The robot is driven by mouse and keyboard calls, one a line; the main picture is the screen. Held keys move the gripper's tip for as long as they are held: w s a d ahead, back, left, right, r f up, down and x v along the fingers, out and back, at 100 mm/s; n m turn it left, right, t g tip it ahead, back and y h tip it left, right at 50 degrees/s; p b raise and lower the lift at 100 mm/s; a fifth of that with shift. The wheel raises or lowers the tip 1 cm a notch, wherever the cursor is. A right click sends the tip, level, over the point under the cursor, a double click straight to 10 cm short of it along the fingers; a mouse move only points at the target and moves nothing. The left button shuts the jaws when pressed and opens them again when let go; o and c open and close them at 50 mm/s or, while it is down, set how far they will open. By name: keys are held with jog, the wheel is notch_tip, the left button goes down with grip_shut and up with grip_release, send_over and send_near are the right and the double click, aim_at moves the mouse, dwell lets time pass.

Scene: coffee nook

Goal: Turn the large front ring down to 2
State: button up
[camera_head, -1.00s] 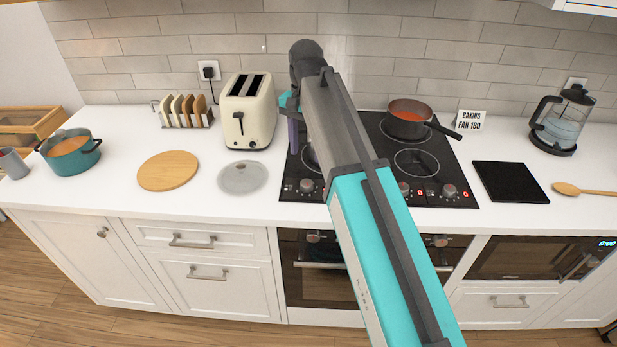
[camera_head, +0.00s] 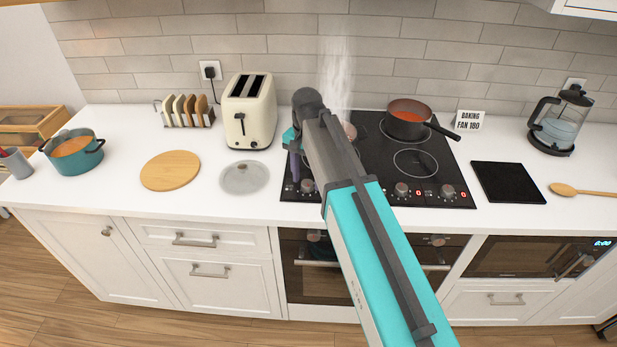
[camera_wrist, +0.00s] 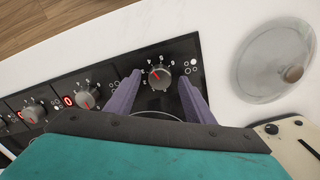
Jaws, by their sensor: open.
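The cooktop (camera_head: 360,190) has a row of grey knobs along its front edge. In the wrist view a grey knob (camera_wrist: 160,78) with a red pointer mark and a numbered dial sits between my gripper's (camera_wrist: 160,76) two purple fingers. The fingers are open, one on each side, and I cannot tell whether they touch it. The same knob shows beside the arm in the head view (camera_head: 307,186). Its red display is not visible, apparently behind a finger. In the head view my gripper (camera_head: 295,166) is over the cooktop's front left corner. My arm hides part of the left rings.
Two other knobs (camera_wrist: 85,97) (camera_wrist: 33,113) show red 0 displays. A pan with red contents (camera_head: 408,120) stands on the back right ring. A glass lid (camera_head: 244,178) and cream toaster (camera_head: 249,112) are left of the cooktop. Steam (camera_head: 335,75) rises behind my arm.

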jog(key=shift+f, duration=0.4)
jog(key=shift+c, duration=0.3)
